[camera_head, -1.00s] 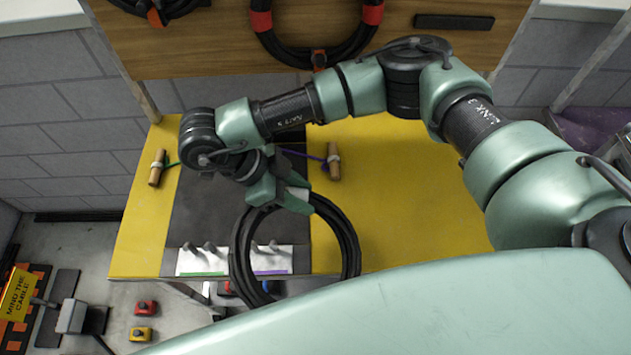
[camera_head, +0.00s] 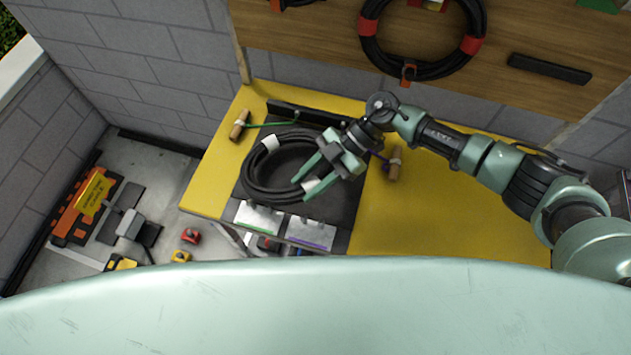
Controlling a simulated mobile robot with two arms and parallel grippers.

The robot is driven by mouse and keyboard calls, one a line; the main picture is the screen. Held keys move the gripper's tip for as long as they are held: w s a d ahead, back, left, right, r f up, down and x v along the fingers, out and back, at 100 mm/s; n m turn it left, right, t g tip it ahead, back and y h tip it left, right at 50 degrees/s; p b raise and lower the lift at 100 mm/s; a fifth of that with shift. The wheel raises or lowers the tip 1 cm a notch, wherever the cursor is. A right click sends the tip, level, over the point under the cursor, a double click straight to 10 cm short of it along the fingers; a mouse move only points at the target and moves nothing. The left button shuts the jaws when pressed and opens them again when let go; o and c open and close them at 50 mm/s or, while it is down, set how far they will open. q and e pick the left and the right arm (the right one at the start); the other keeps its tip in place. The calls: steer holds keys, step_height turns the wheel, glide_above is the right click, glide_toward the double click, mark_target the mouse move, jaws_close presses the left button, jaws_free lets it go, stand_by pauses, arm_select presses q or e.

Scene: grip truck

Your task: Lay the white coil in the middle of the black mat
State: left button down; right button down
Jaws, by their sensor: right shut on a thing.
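The white coil (camera_head: 249,178) is a ring of black cable with white tape bands. It is over the black mat (camera_head: 345,211), toward the mat's left side, and looks flat; I cannot tell whether it touches the mat all round. My right gripper (camera_head: 312,183) reaches in from the right and is shut on the coil's right side, at a white band. The gripper and wrist hide part of the mat and the coil's right edge. My left gripper is not in view.
The mat lies on a yellow bench (camera_head: 440,216), clear on the right. Wooden handles with green cord (camera_head: 238,125) and purple cord (camera_head: 394,164) flank the mat. Metal plates (camera_head: 258,216) are at its front edge. A red-banded coil (camera_head: 471,45) hangs on the wooden board behind.

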steer(key=w+m+t+y, duration=0.1)
steer(key=m, duration=0.1)
steer(key=w+m+t+p, duration=0.1)
steer(key=t, duration=0.1)
steer(key=shift+d+f+m+y, duration=0.1)
steer(key=shift+d+m+y, duration=0.25)
steer(key=shift+m+y, duration=0.05)
steer(key=shift+w+d+f+m+t, duration=0.1)
steer(key=shift+w+m+t, duration=0.05)
steer(key=shift+m+t, duration=0.3)
steer(key=shift+d+f+b, duration=0.15)
steer(key=shift+f+b, duration=0.65)
steer(key=shift+f, duration=0.5)
step_height(320, 180, down, 4)
steer(key=b, duration=0.4)
step_height(320, 180, down, 3)
steer(key=b, duration=0.4)
steer(key=c, duration=0.9)
jaws_free()
steer(key=shift+f, duration=0.1)
steer(key=shift+o, duration=0.2)
